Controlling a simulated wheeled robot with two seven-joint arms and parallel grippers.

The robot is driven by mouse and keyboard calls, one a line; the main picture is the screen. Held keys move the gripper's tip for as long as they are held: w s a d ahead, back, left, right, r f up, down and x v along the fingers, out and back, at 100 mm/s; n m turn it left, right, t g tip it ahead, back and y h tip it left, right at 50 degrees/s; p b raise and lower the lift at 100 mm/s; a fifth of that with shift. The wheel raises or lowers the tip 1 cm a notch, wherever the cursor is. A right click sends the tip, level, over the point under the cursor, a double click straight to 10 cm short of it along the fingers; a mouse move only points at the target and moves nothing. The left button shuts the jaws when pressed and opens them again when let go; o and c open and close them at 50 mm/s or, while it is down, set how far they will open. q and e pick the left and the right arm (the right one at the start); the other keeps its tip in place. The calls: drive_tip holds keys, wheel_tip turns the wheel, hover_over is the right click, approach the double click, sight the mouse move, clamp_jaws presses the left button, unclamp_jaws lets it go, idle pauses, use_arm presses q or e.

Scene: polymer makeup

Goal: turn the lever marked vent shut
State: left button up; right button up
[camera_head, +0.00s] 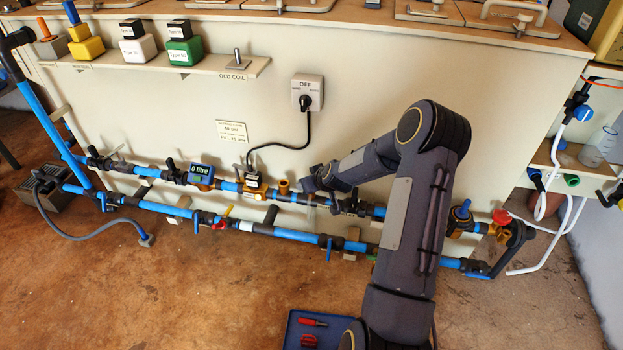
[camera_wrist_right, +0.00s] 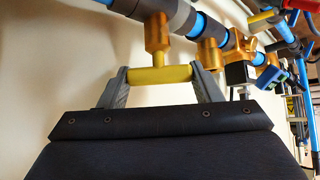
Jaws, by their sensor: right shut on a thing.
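In the right wrist view, a yellow lever handle (camera_wrist_right: 160,75) sits at the end of a brass valve stem (camera_wrist_right: 157,35) on the dark and blue pipe. My right gripper (camera_wrist_right: 162,77) is shut on this handle, one grey finger at each end of it. No vent marking can be read on the lever in either view. In the head view my right arm (camera_head: 402,190) reaches to the upper pipe run and hides the lever and most of the gripper. My left gripper is not in view.
A brass fitting (camera_head: 284,187), a corded device and a "0 litre" meter (camera_head: 201,174) sit left along the upper pipe. A red-handled valve (camera_head: 501,217) is at the right end. The lower blue pipe (camera_head: 295,234) runs below. A blue tray (camera_head: 300,327) lies in front.

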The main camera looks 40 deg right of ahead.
drive_tip(key=m+g+h+p, duration=0.1)
drive_tip(key=m+p, duration=0.1)
drive_tip(key=p, duration=0.1)
drive_tip(key=m+h+p, duration=0.2)
drive_tip(key=p, duration=0.1)
drive_tip(key=m+g+h+p, duration=0.1)
drive_tip(key=m+p, duration=0.2)
drive_tip(key=shift+r+g+h+p, duration=0.25)
drive_tip(key=shift+g+h+p, duration=0.05)
drive_tip(key=shift+h+p, duration=0.1)
drive_tip(key=shift+f+m+g+h+p, duration=0.2)
drive_tip(key=shift+m+g+h+p, duration=0.1)
drive_tip(key=shift+m+p, duration=0.45)
drive_tip(key=o, duration=1)
drive_tip(key=p+v, duration=0.2)
drive_tip(key=v, duration=0.5)
drive_tip(key=shift+s+a+r, duration=0.15)
drive_tip(key=shift+a+r, duration=0.05)
